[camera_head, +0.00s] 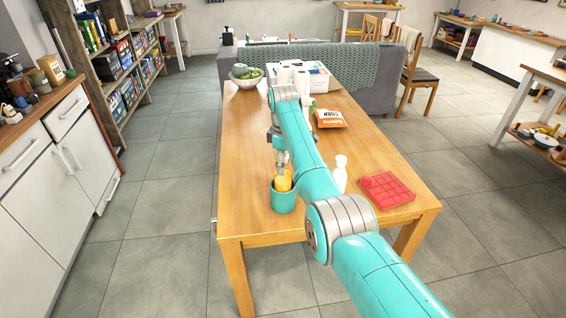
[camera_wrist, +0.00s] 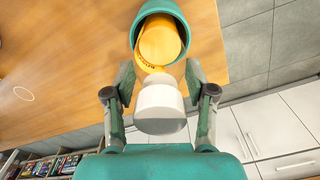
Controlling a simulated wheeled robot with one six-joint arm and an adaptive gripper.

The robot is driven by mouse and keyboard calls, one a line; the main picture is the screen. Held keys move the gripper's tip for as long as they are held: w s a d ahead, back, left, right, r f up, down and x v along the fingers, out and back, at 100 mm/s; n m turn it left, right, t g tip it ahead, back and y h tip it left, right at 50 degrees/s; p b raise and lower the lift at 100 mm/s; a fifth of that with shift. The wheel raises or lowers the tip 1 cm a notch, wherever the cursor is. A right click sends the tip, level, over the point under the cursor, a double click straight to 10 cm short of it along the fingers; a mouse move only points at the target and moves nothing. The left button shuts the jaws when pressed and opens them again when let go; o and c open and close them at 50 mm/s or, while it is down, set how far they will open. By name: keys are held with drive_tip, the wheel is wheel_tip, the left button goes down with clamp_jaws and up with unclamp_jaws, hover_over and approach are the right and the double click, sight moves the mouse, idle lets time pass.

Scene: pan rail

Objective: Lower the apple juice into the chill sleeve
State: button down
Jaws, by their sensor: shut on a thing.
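The apple juice is an orange bottle (camera_head: 283,183) with a white cap (camera_wrist: 160,107). My gripper (camera_head: 283,168) is shut on it near the cap, with one finger on each side in the wrist view (camera_wrist: 159,80). The chill sleeve is a teal cup (camera_head: 284,202) standing on the table near its front left corner. In the wrist view the orange body (camera_wrist: 160,40) lies within the round mouth of the sleeve (camera_wrist: 137,22). The upper orange part shows above the rim in the head view. The bottle's bottom is hidden, so its depth cannot be told.
On the wooden table (camera_head: 240,160), a white bottle (camera_head: 340,175) and a red sectioned tray (camera_head: 386,190) stand right of the sleeve. An orange bag (camera_head: 330,118), a bowl of green things (camera_head: 246,78) and a white box (camera_head: 318,77) are farther back. The table's left side is clear.

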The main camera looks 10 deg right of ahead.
idle(0.3)
drive_tip(key=shift+c, duration=1.4)
unclamp_jaws()
drive_tip(key=shift+f, duration=0.1)
